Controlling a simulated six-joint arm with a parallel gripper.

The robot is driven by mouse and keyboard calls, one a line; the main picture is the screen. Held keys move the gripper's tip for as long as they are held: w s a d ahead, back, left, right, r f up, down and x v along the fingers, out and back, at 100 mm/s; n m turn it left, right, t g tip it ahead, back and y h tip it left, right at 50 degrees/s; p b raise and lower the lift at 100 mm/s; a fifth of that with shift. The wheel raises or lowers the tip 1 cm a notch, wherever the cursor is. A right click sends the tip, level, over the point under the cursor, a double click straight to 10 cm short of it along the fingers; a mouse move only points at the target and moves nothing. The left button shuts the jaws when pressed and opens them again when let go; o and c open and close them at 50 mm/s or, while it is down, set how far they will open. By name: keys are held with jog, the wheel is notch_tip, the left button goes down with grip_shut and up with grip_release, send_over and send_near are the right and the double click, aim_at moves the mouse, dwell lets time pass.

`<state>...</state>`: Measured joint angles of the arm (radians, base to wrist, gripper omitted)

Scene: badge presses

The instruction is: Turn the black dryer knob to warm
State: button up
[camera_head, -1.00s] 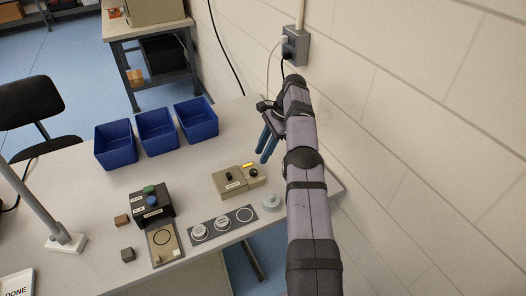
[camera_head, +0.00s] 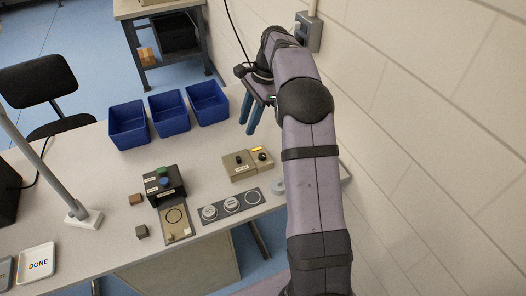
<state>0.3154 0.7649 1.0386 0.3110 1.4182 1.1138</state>
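A beige box (camera_head: 240,169) stands on the table with two black knobs on top. One black knob (camera_head: 238,160) is on its left part. The other black knob (camera_head: 262,157) is on its right part, below a small lit yellow-orange strip (camera_head: 257,149). I cannot read the labels or the knob settings, nor tell which knob is the dryer's. My gripper (camera_head: 248,128) hangs above and behind the box, apart from it. Its two blue fingers point down, with a gap between them and nothing held.
Three blue bins (camera_head: 129,143) stand in a row at the back. A black press with green and blue knobs (camera_head: 163,197) is left of the box. A dark mat with round badges (camera_head: 231,222) lies in front. A grey round piece (camera_head: 278,187) is beside my arm. The wall rises at right.

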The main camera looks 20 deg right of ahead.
jog(key=s+d+f+n+h, duration=0.1)
jog(key=s+f+n, duration=0.2)
jog(key=f, duration=0.4)
jog(key=s+f+n+h, duration=0.1)
jog(key=s+f+n, duration=0.25)
jog(key=f, duration=0.25)
jog(key=n+t+h, duration=0.2)
jog(key=n+t, duration=0.2)
jog(key=n, duration=0.4)
send_near(262, 155)
jog(key=shift+a+f+n, duration=0.1)
jog(key=shift+f+n, duration=0.1)
jog(key=shift+n, duration=0.35)
jog(key=shift+p+x, duration=1)
jog(key=shift+x, duration=2.6)
grip_shut()
